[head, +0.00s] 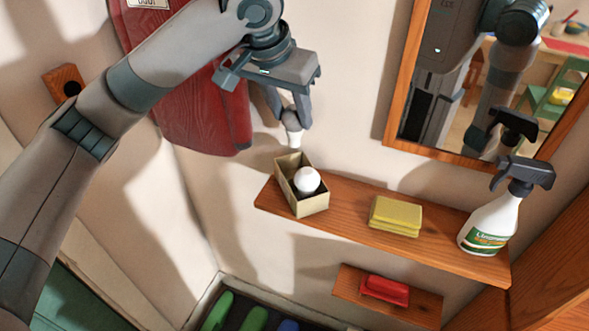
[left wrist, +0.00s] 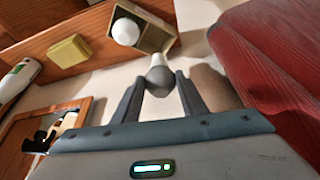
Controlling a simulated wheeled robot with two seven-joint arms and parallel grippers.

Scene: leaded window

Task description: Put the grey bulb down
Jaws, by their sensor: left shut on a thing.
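My left gripper (head: 294,121) is shut on the grey bulb (head: 291,119) and holds it in the air in front of the wall, above the shelf's left end. The bulb has a grey part between the fingers and a white end pointing down. In the left wrist view the grey bulb (left wrist: 160,77) sits between the two fingertips, with the box just beyond it. An open cardboard box (head: 313,206) stands on the wooden shelf (head: 345,213) and has a white bulb (head: 307,180) in it. My right gripper is not in view.
A yellow sponge stack (head: 395,215) and a spray bottle (head: 490,222) stand farther right on the shelf. Bare shelf lies between box and sponges. A mirror (head: 396,72) hangs above. A dark red panel (head: 195,90) is behind my arm. A red object (head: 385,290) lies on a lower shelf.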

